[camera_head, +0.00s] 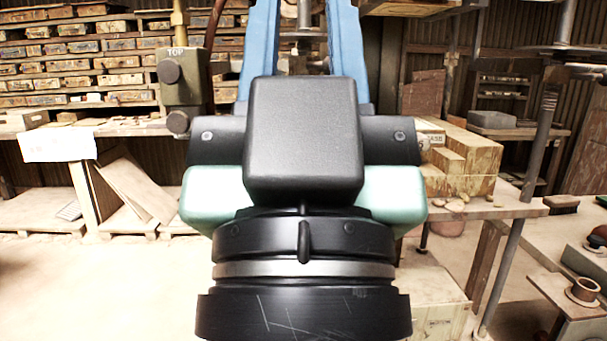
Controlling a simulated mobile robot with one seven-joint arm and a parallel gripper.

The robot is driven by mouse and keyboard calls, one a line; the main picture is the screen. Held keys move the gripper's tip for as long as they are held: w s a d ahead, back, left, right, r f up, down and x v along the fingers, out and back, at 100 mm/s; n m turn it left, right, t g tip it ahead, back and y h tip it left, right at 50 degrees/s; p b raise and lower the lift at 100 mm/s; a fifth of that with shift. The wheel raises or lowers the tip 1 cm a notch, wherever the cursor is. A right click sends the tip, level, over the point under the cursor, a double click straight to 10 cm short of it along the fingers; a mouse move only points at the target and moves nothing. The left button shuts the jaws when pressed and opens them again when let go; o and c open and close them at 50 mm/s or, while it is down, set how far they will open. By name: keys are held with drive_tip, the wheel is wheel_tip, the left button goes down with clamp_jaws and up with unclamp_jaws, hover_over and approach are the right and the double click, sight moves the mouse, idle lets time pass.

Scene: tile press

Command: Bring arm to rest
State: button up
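My arm fills the middle of the head view, close to the camera. A dark block, mint-green side parts and a scratched black ring with a silver band show. I see no fingers and no gripper; the hand end is out of the picture or hidden behind these links. Whether anything is held cannot be seen.
A blue frame (260,45) stands behind my arm, mostly hidden. A box marked TOP (183,75) is to its left. Stepped wooden blocks (470,160) sit on a bench at right. Lower right, a small stand holds a brown ring-shaped piece (583,291). Floor at left is open.

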wheel_tip(320, 180, up, 24)
drive_tip(key=p, duration=2.1)
drive_tip(key=shift+p, duration=0.4)
